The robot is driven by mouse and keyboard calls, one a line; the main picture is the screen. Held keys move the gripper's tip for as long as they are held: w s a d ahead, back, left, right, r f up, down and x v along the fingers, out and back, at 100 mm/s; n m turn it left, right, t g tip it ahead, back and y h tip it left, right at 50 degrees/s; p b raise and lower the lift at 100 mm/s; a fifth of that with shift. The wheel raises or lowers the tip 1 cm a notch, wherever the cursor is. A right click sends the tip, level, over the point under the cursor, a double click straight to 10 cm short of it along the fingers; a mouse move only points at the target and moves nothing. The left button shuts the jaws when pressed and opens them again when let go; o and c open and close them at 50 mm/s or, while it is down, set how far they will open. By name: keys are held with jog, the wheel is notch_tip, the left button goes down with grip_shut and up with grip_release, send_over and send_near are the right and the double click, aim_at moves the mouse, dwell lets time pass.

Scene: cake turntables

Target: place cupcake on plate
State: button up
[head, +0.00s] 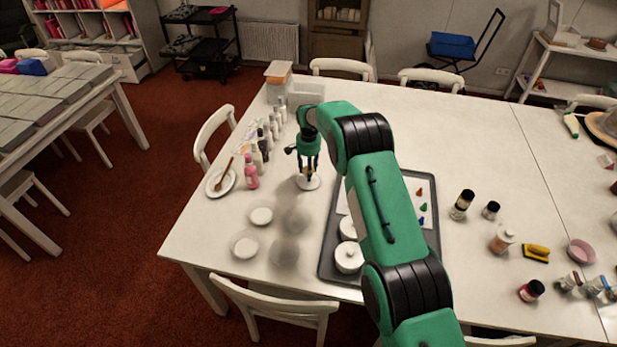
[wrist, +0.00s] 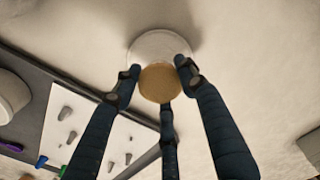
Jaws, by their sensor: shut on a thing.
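My gripper (head: 308,175) points down over the left part of the white table. In the wrist view its three dark fingers (wrist: 158,88) close around a round tan cupcake (wrist: 160,83). A small white plate (head: 314,185) lies directly below the fingers. It also shows in the wrist view (wrist: 158,42), behind and around the cupcake. I cannot tell whether the cupcake touches the plate. In the head view the fingers mostly hide the cupcake. Two similar small white plates, a nearer one (head: 244,247) and a farther one (head: 261,216), lie empty toward the table's front left.
A dark tray (head: 327,262) with white lidded pots (head: 349,258) and small coloured pieces lies right of my gripper, partly under my arm. A pink bottle (head: 251,172), several other bottles and a plate with a brown spoon (head: 214,190) stand to the left. Jars (head: 462,204) stand farther right.

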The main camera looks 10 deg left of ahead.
dwell(0.3)
jog(key=shift+f, duration=1.75)
jog(key=shift+f+b, duration=0.2)
jog(key=shift+b, duration=0.15)
jog(key=o, duration=1.2)
jog(key=shift+c, duration=0.2)
jog(key=shift+r, duration=0.1)
notch_tip(320, 180, up, 12)
jog(key=shift+r+p, duration=0.1)
jog(key=shift+p, duration=0.7)
